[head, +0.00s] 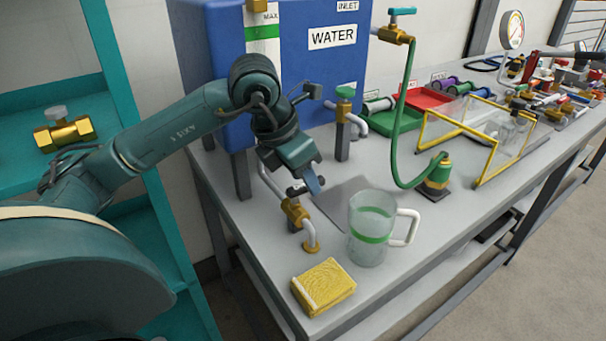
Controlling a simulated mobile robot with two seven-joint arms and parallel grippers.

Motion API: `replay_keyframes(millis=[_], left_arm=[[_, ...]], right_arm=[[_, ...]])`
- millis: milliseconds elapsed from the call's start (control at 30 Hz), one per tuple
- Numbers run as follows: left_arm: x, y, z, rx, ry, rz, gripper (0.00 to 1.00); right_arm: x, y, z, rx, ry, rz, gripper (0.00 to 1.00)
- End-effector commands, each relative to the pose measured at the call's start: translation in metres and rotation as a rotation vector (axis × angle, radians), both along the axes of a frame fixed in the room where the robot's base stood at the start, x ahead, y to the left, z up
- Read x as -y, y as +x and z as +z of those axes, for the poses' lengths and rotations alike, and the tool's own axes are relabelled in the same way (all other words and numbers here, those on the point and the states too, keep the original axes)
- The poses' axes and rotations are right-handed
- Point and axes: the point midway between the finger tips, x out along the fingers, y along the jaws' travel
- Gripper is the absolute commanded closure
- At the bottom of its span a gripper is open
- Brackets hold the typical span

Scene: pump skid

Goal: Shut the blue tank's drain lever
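The blue tank (222,62), labelled WATER, stands on dark legs at the left end of the grey bench. Its drain valve (296,212) is a brass body on a grey pipe low in front of the tank, with a downturned spout. A small blue piece, which looks like the drain lever (314,184), stands up just above the valve. My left gripper (304,186) points down at the lever, close to it or touching it. The wrist hides part of the lever and fingers, so I cannot tell if the fingers are shut. My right gripper is out of view.
A clear jug (371,236) with a green band stands right of the valve. A green-handled valve (344,112), a green hose (396,140) and a yellow frame (480,135) stand farther right.

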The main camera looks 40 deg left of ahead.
Motion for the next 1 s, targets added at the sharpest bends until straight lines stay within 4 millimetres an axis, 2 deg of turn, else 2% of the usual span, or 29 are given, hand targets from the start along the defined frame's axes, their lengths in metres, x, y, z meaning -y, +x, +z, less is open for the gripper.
replay_keyframes(millis=[533, 700, 1000], left_arm=[[-0.015, -0.037, 0.101, 0.007, 0.001, 0.000, 0.61], [-0.018, -0.044, 0.115, 0.002, 0.000, 0.001, 0.61], [-0.018, -0.045, 0.118, 0.001, 0.001, 0.002, 0.61]], right_arm=[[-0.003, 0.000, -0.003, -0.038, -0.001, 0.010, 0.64], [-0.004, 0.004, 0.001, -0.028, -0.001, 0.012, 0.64], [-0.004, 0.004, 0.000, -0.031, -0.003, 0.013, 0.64]])
